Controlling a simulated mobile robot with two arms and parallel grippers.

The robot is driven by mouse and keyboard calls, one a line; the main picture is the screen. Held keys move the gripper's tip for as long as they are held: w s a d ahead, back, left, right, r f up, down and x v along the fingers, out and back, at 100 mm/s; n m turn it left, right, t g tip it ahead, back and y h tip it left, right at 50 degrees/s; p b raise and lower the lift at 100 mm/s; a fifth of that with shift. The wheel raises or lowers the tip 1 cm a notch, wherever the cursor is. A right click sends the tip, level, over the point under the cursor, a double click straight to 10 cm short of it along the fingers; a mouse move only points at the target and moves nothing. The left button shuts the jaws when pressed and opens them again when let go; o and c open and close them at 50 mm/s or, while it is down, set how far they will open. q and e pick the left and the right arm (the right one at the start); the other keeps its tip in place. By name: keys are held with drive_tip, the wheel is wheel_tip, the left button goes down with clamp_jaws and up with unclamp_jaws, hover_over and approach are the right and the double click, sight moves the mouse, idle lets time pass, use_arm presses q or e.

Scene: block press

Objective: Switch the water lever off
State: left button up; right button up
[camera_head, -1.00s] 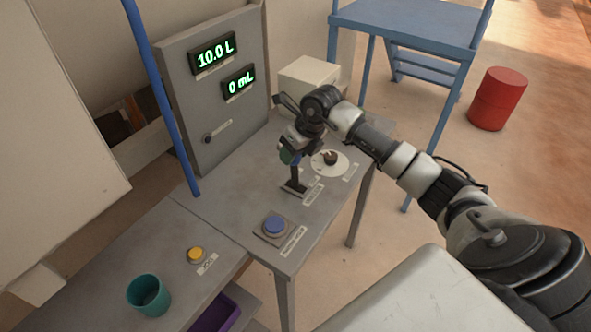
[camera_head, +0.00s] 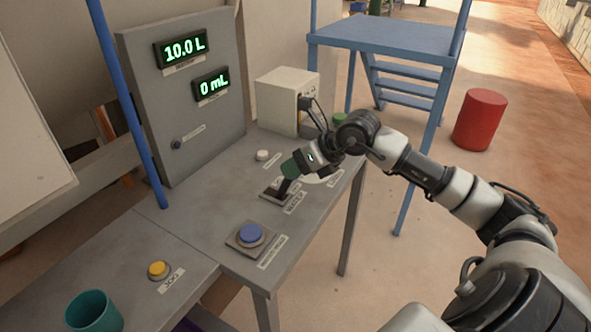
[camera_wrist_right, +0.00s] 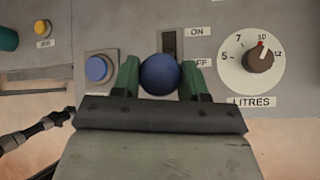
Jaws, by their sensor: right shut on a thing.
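The water lever has a blue ball knob (camera_wrist_right: 160,74) in the right wrist view. Its dark slot (camera_wrist_right: 172,44) has an ON label (camera_wrist_right: 196,32) at its upper end and a partly covered OFF label (camera_wrist_right: 203,63) lower down. The knob appears at the OFF side of the slot. My right gripper (camera_wrist_right: 160,82) is shut on the knob, with a green finger on each side. In the head view my right gripper (camera_head: 290,168) hides the knob. The dark lever stem (camera_head: 284,187) leans to the right above its base plate. My left gripper is not in view.
A blue button (camera_head: 250,234) and a yellow button (camera_head: 158,270) sit nearer on the grey table. A litres dial (camera_wrist_right: 256,60) is beside the lever. The panel display (camera_head: 184,48) reads 10.0 L, the lower one (camera_head: 211,85) 0 mL. A teal cup (camera_head: 93,312) stands front left.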

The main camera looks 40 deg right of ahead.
drive_tip(key=o, duration=1.3)
drive_tip(key=shift+s, duration=0.1)
drive_tip(key=shift+b+v, duration=1.5)
drive_tip(key=shift+v, duration=3.9)
